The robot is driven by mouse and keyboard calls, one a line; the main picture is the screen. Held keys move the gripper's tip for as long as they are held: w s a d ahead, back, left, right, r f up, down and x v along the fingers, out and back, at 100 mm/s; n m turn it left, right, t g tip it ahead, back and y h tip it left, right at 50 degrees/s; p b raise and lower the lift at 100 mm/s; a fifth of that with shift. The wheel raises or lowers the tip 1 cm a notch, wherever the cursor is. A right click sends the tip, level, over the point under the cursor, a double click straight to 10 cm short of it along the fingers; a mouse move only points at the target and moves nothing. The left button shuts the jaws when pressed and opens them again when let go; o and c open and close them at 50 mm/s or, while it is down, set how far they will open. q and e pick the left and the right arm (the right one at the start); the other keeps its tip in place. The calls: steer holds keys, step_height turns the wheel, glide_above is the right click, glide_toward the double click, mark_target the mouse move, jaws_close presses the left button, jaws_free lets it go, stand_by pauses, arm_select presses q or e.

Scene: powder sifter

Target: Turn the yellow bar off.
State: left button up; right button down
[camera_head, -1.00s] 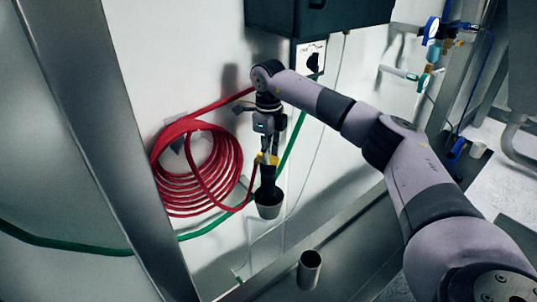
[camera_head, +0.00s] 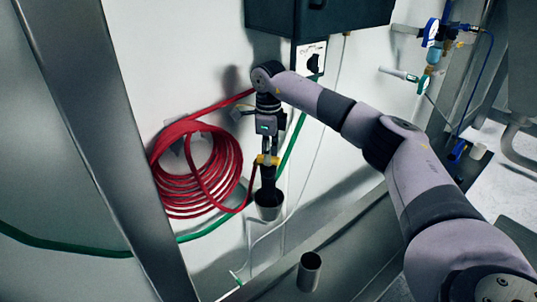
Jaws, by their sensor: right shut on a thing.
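The yellow bar (camera_head: 267,160) is a small yellow piece on a dark fitting, near the wall beside the red hose coil. Below it hangs a grey cup-like end (camera_head: 268,207). My right gripper (camera_head: 269,152) comes down from above and is shut on the yellow bar, its fingers covering part of it. My left gripper is not in view.
A coiled red hose (camera_head: 181,194) hangs on the wall to the left, with a green hose (camera_head: 75,243) running below. A dark box (camera_head: 350,14) is above. A metal tube (camera_head: 309,271) stands below. A metal post (camera_head: 92,140) rises at left.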

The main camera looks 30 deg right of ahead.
stand_by(0.6)
steer(key=c, duration=1.6)
jaws_free()
step_height(320, 180, up, 12)
steer(key=shift+r, duration=0.1)
steer(key=shift+c, duration=0.3)
